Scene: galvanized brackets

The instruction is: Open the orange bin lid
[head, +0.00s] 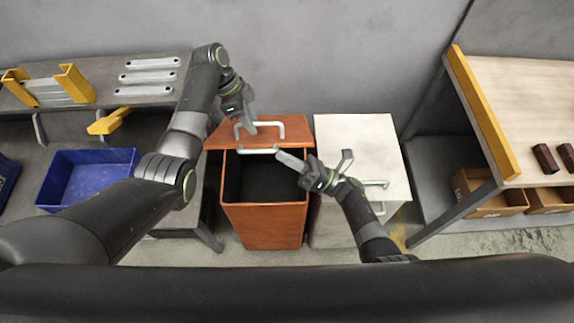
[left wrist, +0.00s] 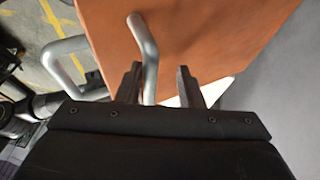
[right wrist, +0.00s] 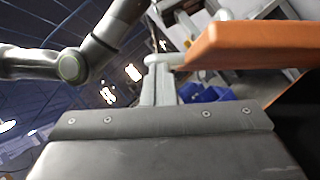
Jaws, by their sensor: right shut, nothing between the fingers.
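The orange bin (head: 264,225) stands at the middle of the head view, its dark inside showing. Its orange lid (head: 296,128) is raised at the back, with a pale bar handle (head: 270,125); a second pale bar (head: 258,151) shows at its lower edge. My left gripper (head: 247,120) is at the lid handle. In the left wrist view its fingers are apart, with the handle (left wrist: 149,60) between them, nearer the left finger. My right gripper (head: 284,157) is shut and empty over the bin's opening, close to the lower bar. An orange edge (right wrist: 250,40) shows beside it.
A pale-topped bin (head: 355,140) stands directly right of the orange one. A grey bench with a blue crate (head: 85,177) is at left. A wooden table (head: 520,110) is at right. The wall is close behind.

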